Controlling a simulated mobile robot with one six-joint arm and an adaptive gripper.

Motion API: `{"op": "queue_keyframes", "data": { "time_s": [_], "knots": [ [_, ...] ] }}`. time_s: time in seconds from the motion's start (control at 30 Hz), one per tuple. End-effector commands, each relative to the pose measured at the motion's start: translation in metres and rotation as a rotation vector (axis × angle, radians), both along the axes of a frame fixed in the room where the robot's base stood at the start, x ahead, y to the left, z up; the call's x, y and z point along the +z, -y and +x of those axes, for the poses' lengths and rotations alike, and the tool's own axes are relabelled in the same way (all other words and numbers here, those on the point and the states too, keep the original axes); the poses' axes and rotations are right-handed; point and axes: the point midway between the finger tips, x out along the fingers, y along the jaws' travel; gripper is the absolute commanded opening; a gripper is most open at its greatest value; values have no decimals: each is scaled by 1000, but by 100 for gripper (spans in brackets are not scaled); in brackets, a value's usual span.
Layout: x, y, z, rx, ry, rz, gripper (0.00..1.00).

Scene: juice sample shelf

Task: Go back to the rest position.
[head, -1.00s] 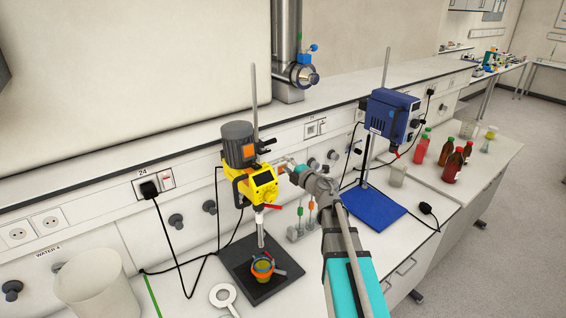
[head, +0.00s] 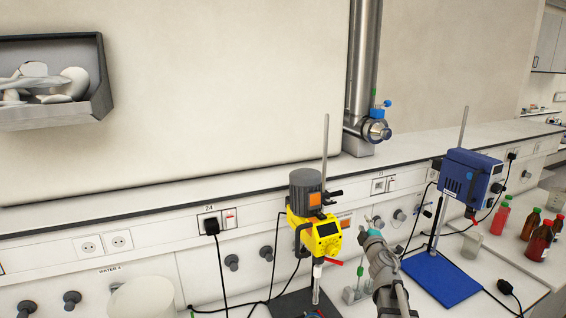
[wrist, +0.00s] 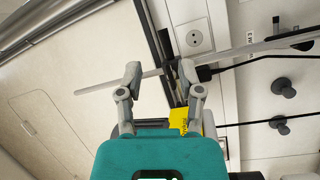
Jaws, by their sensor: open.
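My gripper (head: 368,228) is at the end of my raised arm, just right of the yellow overhead stirrer (head: 327,236) in the head view. In the wrist view, my gripper (wrist: 160,78) shows two grey fingers apart with nothing held between them. A thin metal rod (wrist: 232,52) crosses behind the fingertips, and a yellow patch of the stirrer (wrist: 178,119) shows behind the fingers. In the head view the stirrer's upright rod (head: 325,145) rises above its grey motor. The lower part of the stirrer's stand is cut off by the picture's bottom edge.
A blue stirrer (head: 470,180) on a blue base (head: 440,280) stands to the right. Red and brown bottles (head: 538,243) stand at the far right. A steel pipe (head: 363,70) runs up the wall. A white container (head: 142,298) is at the lower left.

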Motion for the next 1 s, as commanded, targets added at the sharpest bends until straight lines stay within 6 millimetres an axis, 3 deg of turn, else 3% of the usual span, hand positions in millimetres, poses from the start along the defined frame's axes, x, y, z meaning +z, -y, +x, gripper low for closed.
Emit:
{"op": "queue_keyframes", "data": {
  "time_s": [0.3,0.5,0.77,1.0],
  "knots": [
    [-66,29,-26,-308,-118,293,48],
    [-119,36,-51,-482,-249,472,48],
    [-195,23,-96,-675,-483,683,48],
    [-262,-9,-148,-817,-756,843,48]
  ]
}}
